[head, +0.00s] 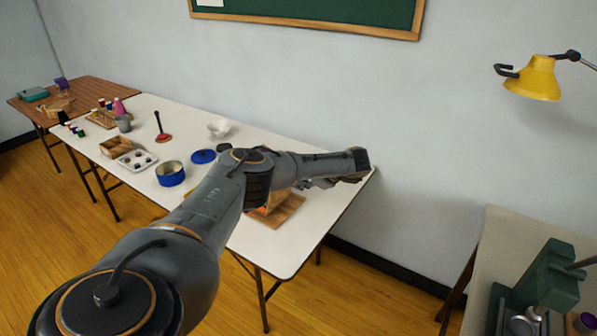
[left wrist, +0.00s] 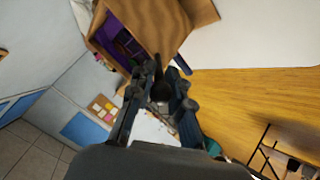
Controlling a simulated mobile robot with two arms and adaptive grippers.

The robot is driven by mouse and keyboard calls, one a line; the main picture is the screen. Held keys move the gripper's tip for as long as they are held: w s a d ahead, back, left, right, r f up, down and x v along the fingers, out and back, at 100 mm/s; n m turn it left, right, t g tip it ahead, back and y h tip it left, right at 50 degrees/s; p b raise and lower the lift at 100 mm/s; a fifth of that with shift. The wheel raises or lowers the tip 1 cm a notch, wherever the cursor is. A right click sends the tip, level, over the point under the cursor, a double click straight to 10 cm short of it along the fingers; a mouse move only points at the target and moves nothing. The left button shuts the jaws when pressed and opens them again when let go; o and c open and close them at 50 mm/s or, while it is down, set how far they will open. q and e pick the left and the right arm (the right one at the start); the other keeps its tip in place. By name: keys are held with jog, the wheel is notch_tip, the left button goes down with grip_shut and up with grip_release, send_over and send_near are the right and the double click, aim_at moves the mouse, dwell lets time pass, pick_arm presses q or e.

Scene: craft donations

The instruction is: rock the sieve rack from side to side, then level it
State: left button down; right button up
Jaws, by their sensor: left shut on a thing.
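The sieve rack appears to be the wooden, box-like piece (head: 278,210) near the right end of the white table, mostly hidden behind my left arm in the head view. In the left wrist view, a wooden frame (left wrist: 157,28) with a purple inside fills the top, just beyond my fingers. My left gripper (left wrist: 163,78) is shut on the rack, though the exact contact is dark and hard to make out. The gripper (head: 335,180) also shows at the arm's end in the head view, beside the rack. My right gripper is not in view.
The white table (head: 297,240) also holds a blue tin (head: 170,175), a blue lid (head: 203,156), a white bowl (head: 219,129), and a tray of small items (head: 137,160). A side table (head: 497,245) with a green machine (head: 546,278) stands at right.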

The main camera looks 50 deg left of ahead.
pick_arm(q)
notch_tip(320, 180, down, 7)
jog(key=d+y+b, duration=0.2)
jog(key=y+b, duration=0.1)
jog(key=b, duration=0.3)
jog(key=shift+w+d+g+y+b, duration=0.25)
jog(key=shift+w+g+y+b, duration=0.05)
jog(key=shift+g+b, duration=0.1)
jog(key=shift+s, duration=0.1)
jog(key=c, duration=1.5)
grip_release()
jog(key=shift+c, duration=0.2)
jog(key=shift+o, duration=0.7)
